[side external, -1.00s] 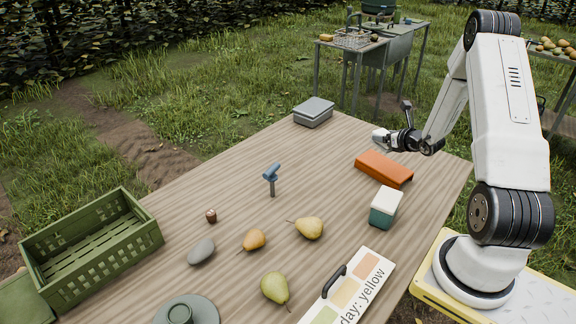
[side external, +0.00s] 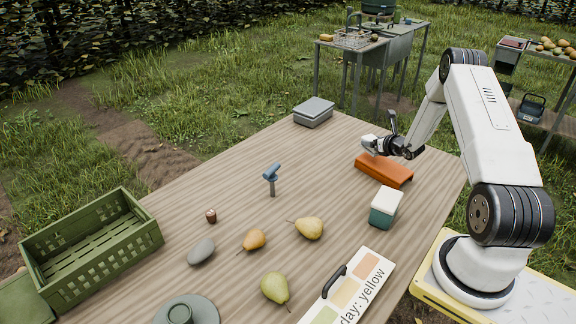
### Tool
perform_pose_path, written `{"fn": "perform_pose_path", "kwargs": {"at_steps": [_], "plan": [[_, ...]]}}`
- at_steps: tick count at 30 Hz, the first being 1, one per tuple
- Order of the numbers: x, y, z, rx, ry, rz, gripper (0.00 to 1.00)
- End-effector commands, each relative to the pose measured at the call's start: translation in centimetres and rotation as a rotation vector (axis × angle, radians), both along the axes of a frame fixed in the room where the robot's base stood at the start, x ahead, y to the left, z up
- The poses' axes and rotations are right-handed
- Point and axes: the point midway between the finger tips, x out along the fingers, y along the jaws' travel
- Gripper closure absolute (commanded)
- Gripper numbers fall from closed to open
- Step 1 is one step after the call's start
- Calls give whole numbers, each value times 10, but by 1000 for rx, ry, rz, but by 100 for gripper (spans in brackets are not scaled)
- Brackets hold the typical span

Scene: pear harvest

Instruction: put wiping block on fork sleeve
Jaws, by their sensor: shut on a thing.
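My gripper (side external: 374,148) is at the far right part of the table, over the far left end of a long orange piece, which I take as the fork sleeve (side external: 386,170). It is shut on a small pale thing, which I take as the wiping block (side external: 368,142). The block is mostly hidden by the jaws and too small to make out clearly. The block is above or against the sleeve's top; I cannot tell whether they touch. The sleeve lies flat on the wooden table.
A teal box with a white top (side external: 386,208) stands close in front of the sleeve. A grey box (side external: 314,112) is at the far edge. A blue-headed post (side external: 272,178), pears (side external: 308,228) and a green crate (side external: 92,248) are further left. The table between is clear.

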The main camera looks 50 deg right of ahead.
Motion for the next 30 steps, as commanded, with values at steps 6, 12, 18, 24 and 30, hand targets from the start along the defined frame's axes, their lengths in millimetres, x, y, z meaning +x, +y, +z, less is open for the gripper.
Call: {"fn": "perform_pose_path", "kwargs": {"at_steps": [6,12,18,24,30], "plan": [[3,-2,-5,-1,0,0,85],[4,-3,-24,2,0,-1,85],[4,-4,-36,0,0,-1,85],[4,-3,-36,0,-1,0,85],[4,-3,-39,0,0,0,85]]}}
